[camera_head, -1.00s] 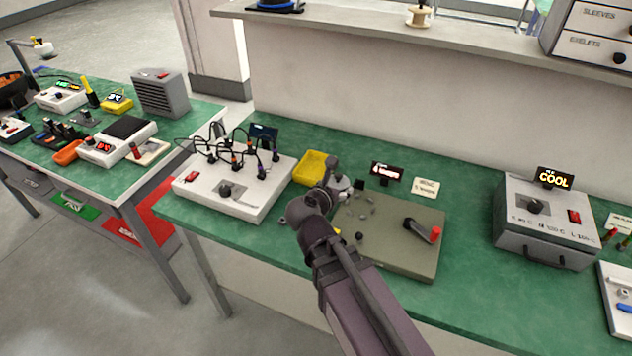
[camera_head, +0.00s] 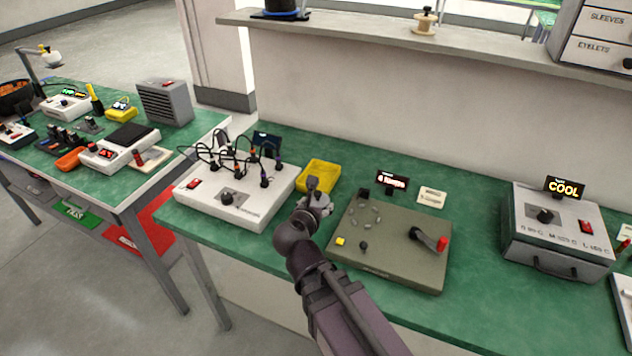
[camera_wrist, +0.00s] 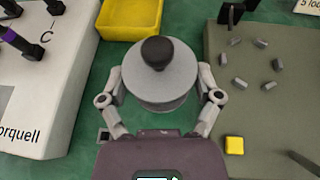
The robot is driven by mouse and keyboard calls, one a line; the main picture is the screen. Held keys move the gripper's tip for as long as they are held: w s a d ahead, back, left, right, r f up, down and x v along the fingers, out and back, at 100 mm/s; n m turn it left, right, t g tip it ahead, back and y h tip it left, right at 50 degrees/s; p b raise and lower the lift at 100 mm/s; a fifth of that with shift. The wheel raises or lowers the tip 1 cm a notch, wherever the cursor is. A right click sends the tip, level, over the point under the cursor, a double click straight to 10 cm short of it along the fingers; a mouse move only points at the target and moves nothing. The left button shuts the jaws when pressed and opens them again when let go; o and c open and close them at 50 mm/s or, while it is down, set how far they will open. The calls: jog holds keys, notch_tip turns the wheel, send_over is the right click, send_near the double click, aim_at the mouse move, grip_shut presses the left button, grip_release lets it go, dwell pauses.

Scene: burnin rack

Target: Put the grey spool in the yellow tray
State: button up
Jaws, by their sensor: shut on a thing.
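The grey spool (camera_wrist: 160,80), a round grey body with a black knob on top, sits upright between my fingers in the wrist view. My gripper (camera_wrist: 160,98) is shut on it, with one finger on each side. In the head view my gripper (camera_head: 317,200) is just in front of the yellow tray, and my wrist hides much of the spool. The yellow tray (camera_head: 318,174) lies on the green bench. In the wrist view the tray (camera_wrist: 130,30) is ahead and a little left of the spool, and looks empty where it shows.
A white box (camera_head: 235,200) with black cables and plugs stands left of the tray. An olive board (camera_head: 400,250) with small grey pieces, a yellow button and a red-tipped crank lies to the right. A small lit display (camera_head: 391,182) stands behind the board.

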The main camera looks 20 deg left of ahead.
jog(key=w+a, duration=0.2)
jog(key=w, duration=0.2)
jog(key=w+a+f+b, duration=0.1)
jog(key=w, duration=0.4)
jog(key=w+a, duration=0.2)
jog(key=w, duration=0.2)
jog(key=shift+w+a+f, duration=0.2)
jog(key=shift+w+a, duration=0.1)
jog(key=shift+a, duration=0.05)
jog(key=shift+f+b, duration=0.1)
jog(key=shift+b, duration=0.2)
jog(key=shift+f+b, duration=1.65)
jog(key=shift+f, duration=0.2)
jog(key=shift+s+d+f+b, duration=0.1)
jog(key=shift+s+b, duration=0.05)
jog(key=shift+b, duration=0.25)
jog(key=o, duration=0.9)
jog(key=shift+r+p, duration=0.3)
jog(key=shift+p, duration=0.15)
jog(key=p+v, duration=0.4)
jog(key=v, duration=0.7)
jog(key=shift+s+r, duration=0.25)
jog(key=shift+s, duration=0.1)
